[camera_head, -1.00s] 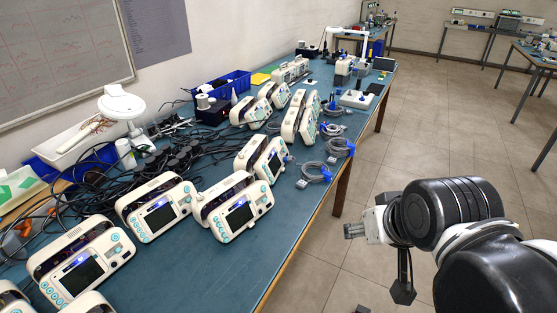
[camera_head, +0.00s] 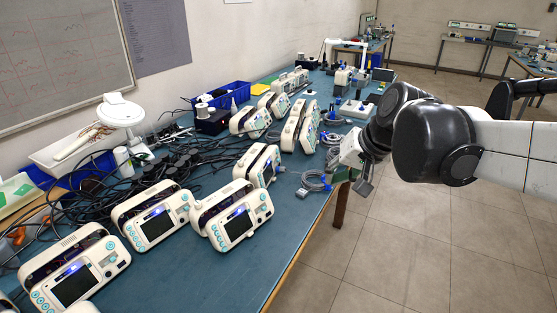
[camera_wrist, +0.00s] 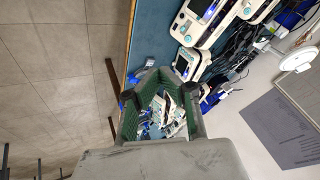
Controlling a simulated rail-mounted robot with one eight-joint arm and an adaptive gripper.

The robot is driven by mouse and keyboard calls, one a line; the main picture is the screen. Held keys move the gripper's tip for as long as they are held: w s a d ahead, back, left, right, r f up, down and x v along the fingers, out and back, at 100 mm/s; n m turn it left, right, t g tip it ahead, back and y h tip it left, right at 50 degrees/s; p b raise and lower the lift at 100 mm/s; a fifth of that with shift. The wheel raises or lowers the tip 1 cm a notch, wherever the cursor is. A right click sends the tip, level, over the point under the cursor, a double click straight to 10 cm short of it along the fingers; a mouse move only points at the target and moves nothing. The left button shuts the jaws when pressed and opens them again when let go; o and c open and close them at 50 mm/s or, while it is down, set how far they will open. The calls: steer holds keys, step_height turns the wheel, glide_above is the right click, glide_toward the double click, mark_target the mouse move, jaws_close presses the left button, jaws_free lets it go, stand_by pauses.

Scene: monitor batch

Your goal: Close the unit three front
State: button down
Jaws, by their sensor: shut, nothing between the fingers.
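Several white monitor units stand in rows on the blue bench. In the head view the nearer ones are a front-left unit (camera_head: 75,272), a middle unit (camera_head: 153,216), a unit with its screen tilted up (camera_head: 238,216) and a unit further back (camera_head: 260,166). Taller units (camera_head: 300,127) stand behind. I cannot tell which is unit three or which front is open.
Coiled grey cables (camera_head: 313,181) with blue ends lie near the bench's right edge. Black cables (camera_head: 95,195) crowd the left side. A white lamp (camera_head: 121,112) and blue bins (camera_head: 232,93) stand at the back. The floor (camera_head: 400,250) to the right is clear.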

steer(key=w+d+f+m+y+b, duration=0.15)
steer(key=w+f, duration=0.25)
steer(key=w, duration=0.5)
steer(key=w+d+f+y+b, duration=0.15)
steer(key=w+f, duration=0.25)
steer(key=w, duration=0.4)
steer(key=w+f+m+y+b, duration=0.1)
steer(key=w+f+y, duration=0.25)
steer(key=w, duration=0.55)
steer(key=w+d+f+y, duration=0.1)
steer(key=w+d+f, duration=0.15)
steer(key=f, duration=0.25)
steer(key=w+d+f+y, duration=0.1)
steer(key=w+f, duration=0.3)
steer(key=f, duration=0.1)
steer(key=shift+g, duration=0.3)
steer(key=b+x, duration=0.2)
steer(key=x, duration=1.1)
steer(key=shift+a+b, duration=0.35)
steer(key=shift+d, duration=0.1)
